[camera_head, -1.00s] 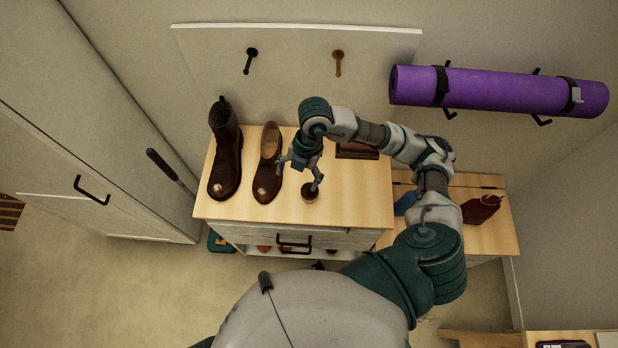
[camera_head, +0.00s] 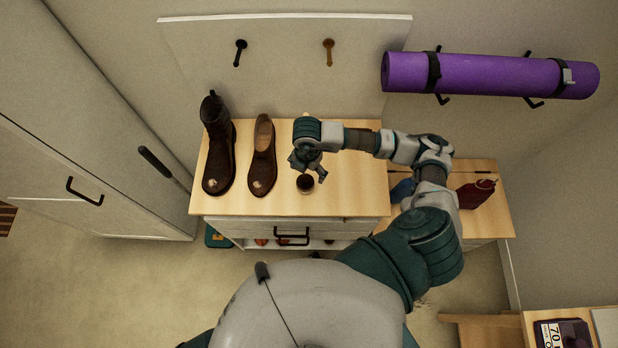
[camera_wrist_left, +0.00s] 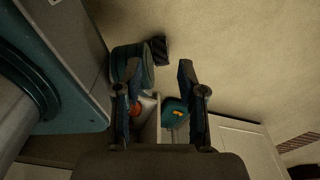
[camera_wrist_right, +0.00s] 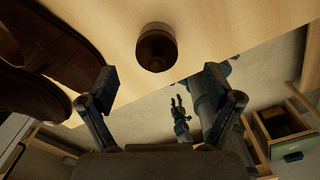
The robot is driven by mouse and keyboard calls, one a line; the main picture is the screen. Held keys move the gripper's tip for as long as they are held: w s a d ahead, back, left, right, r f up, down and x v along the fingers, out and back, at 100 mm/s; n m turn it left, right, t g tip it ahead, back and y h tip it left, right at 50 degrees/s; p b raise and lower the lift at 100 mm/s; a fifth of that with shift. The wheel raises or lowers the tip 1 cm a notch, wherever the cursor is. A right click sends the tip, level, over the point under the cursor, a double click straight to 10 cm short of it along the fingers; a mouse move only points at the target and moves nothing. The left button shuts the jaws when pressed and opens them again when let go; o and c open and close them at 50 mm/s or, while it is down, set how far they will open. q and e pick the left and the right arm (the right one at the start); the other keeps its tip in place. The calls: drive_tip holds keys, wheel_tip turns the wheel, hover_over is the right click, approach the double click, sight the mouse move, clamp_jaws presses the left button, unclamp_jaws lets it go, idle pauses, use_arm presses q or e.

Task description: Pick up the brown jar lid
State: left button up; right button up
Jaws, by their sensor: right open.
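The brown jar lid, a small round dark-brown piece (camera_head: 305,184), is on the light wooden cabinet top near its front edge. In the right wrist view the lid (camera_wrist_right: 156,52) shows ahead of the fingers, centred between them and apart from both. My right gripper (camera_head: 307,167) is open and empty, above and just behind the lid in the head view. It also shows in the right wrist view (camera_wrist_right: 159,78). My left gripper (camera_wrist_left: 158,70) is open and empty in the left wrist view, low beside the cabinet; it is out of the head view.
A dark-red bag (camera_head: 476,194) lies on the lower bench at right. A purple rolled mat (camera_head: 490,76) hangs on the wall.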

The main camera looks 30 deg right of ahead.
sight(305, 179)
drive_tip(key=f, duration=0.1)
drive_tip(key=a+f, duration=0.2)
drive_tip(key=f, duration=0.1)
drive_tip(key=shift+f, duration=0.1)
drive_tip(key=shift+d, duration=0.1)
drive_tip(key=shift+d+f, duration=0.1)
drive_tip(key=shift+d, duration=0.2)
drive_tip(key=shift+c, duration=0.4)
drive_tip(key=shift+d+f, duration=0.1)
drive_tip(key=shift+d, duration=0.45)
drive_tip(key=c, duration=1.1)
drive_tip(key=shift+a, duration=0.1)
drive_tip(key=shift+c, duration=0.6)
drive_tip(key=shift+s+a, duration=0.15)
drive_tip(key=shift+a, duration=0.3)
drive_tip(key=c, duration=0.4)
drive_tip(key=shift+a, duration=0.2)
use_arm(q)
drive_tip(key=a, duration=0.3)
drive_tip(key=shift+a, duration=0.1)
use_arm(e)
drive_tip(key=shift+d, duration=0.15)
